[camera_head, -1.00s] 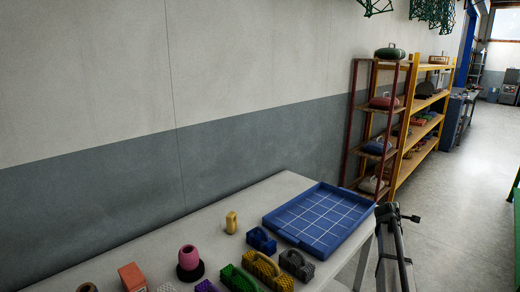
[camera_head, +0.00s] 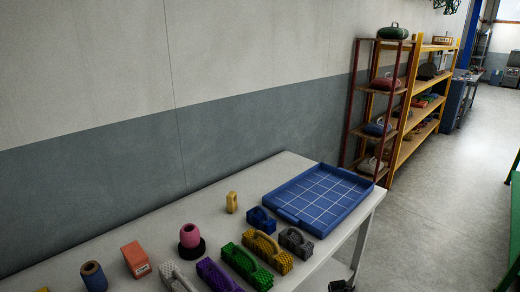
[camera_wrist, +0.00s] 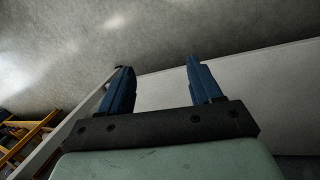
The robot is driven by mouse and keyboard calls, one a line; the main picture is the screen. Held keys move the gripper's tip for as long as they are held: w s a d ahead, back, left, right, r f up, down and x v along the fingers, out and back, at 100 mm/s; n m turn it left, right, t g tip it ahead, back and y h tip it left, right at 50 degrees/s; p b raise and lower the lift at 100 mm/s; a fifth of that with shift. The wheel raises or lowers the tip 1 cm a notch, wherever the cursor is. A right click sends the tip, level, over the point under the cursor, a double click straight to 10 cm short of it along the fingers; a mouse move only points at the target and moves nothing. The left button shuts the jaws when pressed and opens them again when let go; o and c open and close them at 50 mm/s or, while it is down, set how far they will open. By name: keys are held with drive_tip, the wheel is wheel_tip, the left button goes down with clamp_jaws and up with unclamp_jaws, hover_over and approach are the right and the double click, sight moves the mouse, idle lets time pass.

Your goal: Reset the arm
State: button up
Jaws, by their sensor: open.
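My gripper (camera_wrist: 160,88) shows in the wrist view with its two blue fingers spread apart and nothing between them. Past the fingers are the grey floor and a pale surface with a straight edge. In the head view only a small dark part of my arm shows at the bottom edge, right of the table (camera_head: 335,245); the fingers are not visible there.
On the table are an empty blue gridded tray (camera_head: 352,222), a green block (camera_head: 246,264), a yellow block (camera_head: 268,250), a pink rounded object (camera_head: 190,236) and several other items. Shelving (camera_head: 415,105) stands behind.

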drive_tip(key=s+a+f+m+g+y, duration=0.1)
drive_tip(key=s+a, duration=0.4)
drive_tip(key=s, duration=0.7)
drive_tip(key=s+a+f+m+g+y, duration=0.1)
drive_tip(key=s+a+f+m+g, duration=0.2)
drive_tip(key=s, duration=1)
drive_tip(key=s+a+f+m+g+y, duration=0.1)
drive_tip(key=s+a+f+m+g, duration=0.1)
drive_tip(key=s+a+f+g, duration=0.2)
drive_tip(key=s+a+f, duration=0.1)
drive_tip(key=s+a, duration=0.2)
drive_tip(key=s, duration=0.5)
drive_tip(key=shift+s+a, duration=0.15)
drive_tip(key=shift+s, duration=0.05)
